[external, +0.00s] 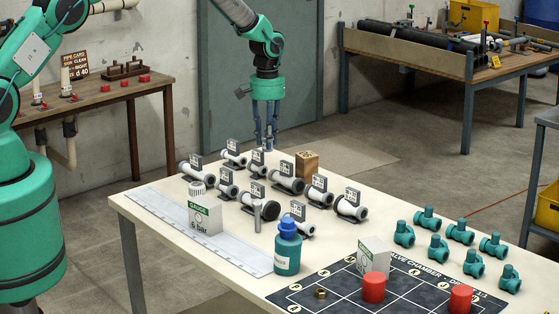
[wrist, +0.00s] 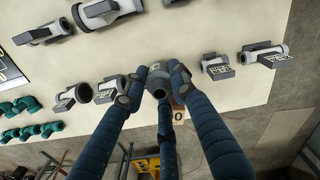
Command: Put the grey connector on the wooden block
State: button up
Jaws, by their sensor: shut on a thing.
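My gripper (external: 268,146) points down over the far side of the cream table. In the wrist view my gripper (wrist: 156,84) has its fingers closed around a small grey connector (wrist: 157,83), its round open end facing the camera. The fingers largely hide this connector in the external view. The wooden block (external: 307,164) stands on the table, a little to the right of the gripper and nearer the camera. In the wrist view the block (wrist: 178,114) shows partly behind the fingers, with a mark on it.
Several grey pipe pieces with dark label tags (external: 287,180) stand close around the block. A blue-capped bottle (external: 288,252), teal valves (external: 404,234) and a dark chart mat (external: 335,290) with red caps lie nearer the camera. The table's far edge is close to the gripper.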

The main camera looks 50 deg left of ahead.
jog(key=shift+w, duration=0.1)
dwell(0.3)
jog(key=p, duration=0.1)
send_over(307, 154)
jog(key=shift+f, duration=0.75)
dwell(0.3)
jog(key=shift+f+p, duration=0.4)
jog(key=shift+f, duration=1.35)
jog(key=shift+f, duration=0.2)
jog(key=o, duration=1.1)
jog(key=shift+o, duration=0.2)
jog(key=shift+r, duration=0.2)
